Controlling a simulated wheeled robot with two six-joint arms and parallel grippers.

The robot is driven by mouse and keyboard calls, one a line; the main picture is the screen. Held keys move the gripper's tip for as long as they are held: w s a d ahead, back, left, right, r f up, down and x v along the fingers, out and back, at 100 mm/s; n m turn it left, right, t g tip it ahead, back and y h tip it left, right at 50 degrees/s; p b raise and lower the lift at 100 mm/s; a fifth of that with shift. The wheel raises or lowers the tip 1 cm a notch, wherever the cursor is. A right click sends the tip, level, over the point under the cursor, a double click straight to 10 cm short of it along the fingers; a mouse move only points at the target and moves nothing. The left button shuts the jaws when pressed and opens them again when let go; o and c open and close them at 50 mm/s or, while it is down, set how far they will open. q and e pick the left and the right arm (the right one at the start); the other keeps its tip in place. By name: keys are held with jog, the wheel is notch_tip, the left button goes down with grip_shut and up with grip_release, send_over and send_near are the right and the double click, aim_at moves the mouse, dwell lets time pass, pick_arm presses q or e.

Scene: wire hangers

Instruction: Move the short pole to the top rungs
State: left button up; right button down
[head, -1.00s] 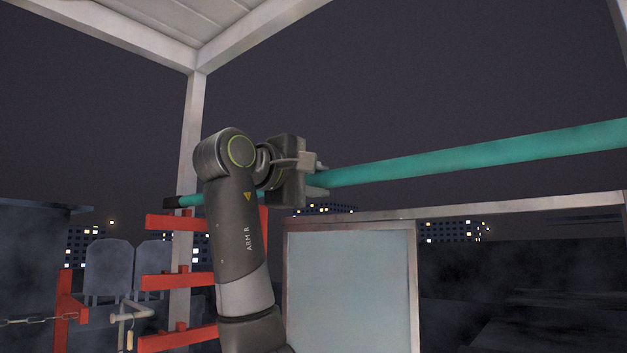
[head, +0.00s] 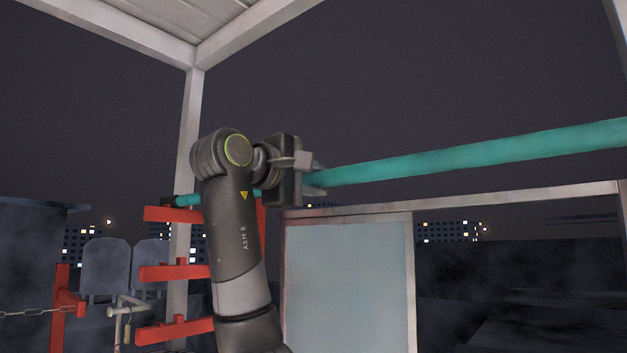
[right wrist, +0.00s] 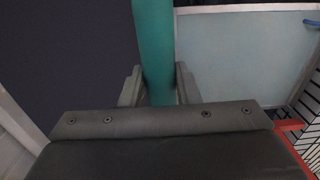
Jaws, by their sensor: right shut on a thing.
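A teal pole (head: 470,155) runs across the head view, slightly lower at its left end, and leaves the picture at the right. Its dark-tipped left part (head: 188,200) shows just above the top red rung (head: 172,214); I cannot tell whether they touch. Part of the pole is hidden behind my right arm. My right gripper (head: 314,176) is shut on the pole. In the right wrist view the pole (right wrist: 153,45) runs between the two fingers (right wrist: 158,88). Lower red rungs (head: 174,272) sit on the same upright. My left gripper is not in view.
A pale upright post (head: 190,120) carries the roof frame (head: 240,28) above. A pale framed panel (head: 350,285) stands below the pole. Grey seats (head: 105,268) and a chain (head: 25,312) are at the lower left. The space above the pole is open.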

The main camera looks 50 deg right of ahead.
jog(key=c, duration=1)
grip_release()
jog(key=shift+a, duration=0.1)
jog(key=shift+a, duration=0.7)
jog(key=shift+s+a+b, duration=0.2)
jog(key=shift+a+b, duration=0.1)
jog(key=shift+a, duration=1.85)
jog(key=shift+s+a+b, duration=0.15)
jog(key=shift+a+b, duration=0.15)
jog(key=shift+a, duration=1.85)
jog(key=shift+d, duration=0.1)
